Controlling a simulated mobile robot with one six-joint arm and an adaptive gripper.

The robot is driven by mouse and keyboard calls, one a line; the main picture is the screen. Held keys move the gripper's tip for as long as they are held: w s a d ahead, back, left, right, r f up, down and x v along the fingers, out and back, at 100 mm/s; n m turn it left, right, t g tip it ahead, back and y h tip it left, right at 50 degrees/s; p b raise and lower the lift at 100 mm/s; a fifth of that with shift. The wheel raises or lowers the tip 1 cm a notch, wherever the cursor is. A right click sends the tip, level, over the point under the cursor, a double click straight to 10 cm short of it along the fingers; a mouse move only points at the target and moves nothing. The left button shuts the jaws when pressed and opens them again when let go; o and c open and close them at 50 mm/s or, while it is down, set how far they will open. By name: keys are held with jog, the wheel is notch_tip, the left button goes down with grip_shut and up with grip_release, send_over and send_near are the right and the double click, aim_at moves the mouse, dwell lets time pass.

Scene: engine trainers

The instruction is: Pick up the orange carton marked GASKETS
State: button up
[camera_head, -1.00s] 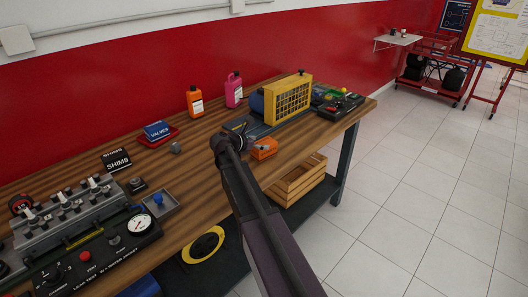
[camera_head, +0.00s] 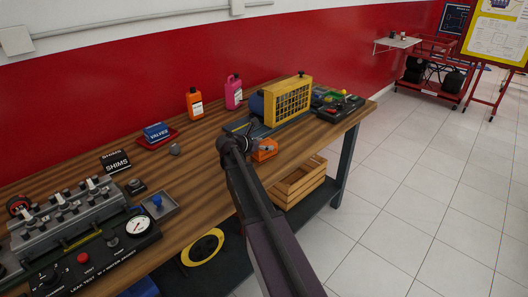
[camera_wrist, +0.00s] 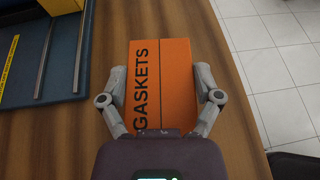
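The orange carton marked GASKETS (camera_wrist: 165,85) lies on the wooden bench, its lettered top facing the wrist camera. In the head view the carton (camera_head: 265,150) is partly hidden behind my arm, near the bench's front edge. My gripper (camera_wrist: 163,78) is open, with one finger on each side of the carton. The left finger looks very near the carton's side, and a narrow gap shows at the right finger. I cannot tell whether either finger touches it. In the head view my gripper (camera_head: 250,148) is at the carton's left end, its fingers hard to make out.
A blue-based trainer with a yellow guard (camera_head: 288,101) stands just behind the carton. Orange (camera_head: 194,104) and pink (camera_head: 233,92) bottles stand at the back. A wooden crate (camera_head: 300,184) sits on the lower shelf. Tiled floor (camera_wrist: 270,60) lies beyond the bench edge.

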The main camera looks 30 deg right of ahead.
aim_at(265, 144)
jog(key=c, duration=0.4)
jog(key=shift+r, duration=0.15)
notch_tip(265, 144, up, 4)
jog(key=p, duration=0.4)
jog(key=s, duration=0.5)
jog(key=s+a, duration=0.1)
jog(key=s, duration=0.4)
jog(key=s+a+p, duration=0.1)
jog(key=s, duration=0.4)
jog(key=shift+s+a+r, duration=0.15)
jog(key=shift+s+r, duration=0.15)
jog(key=shift+s, duration=0.05)
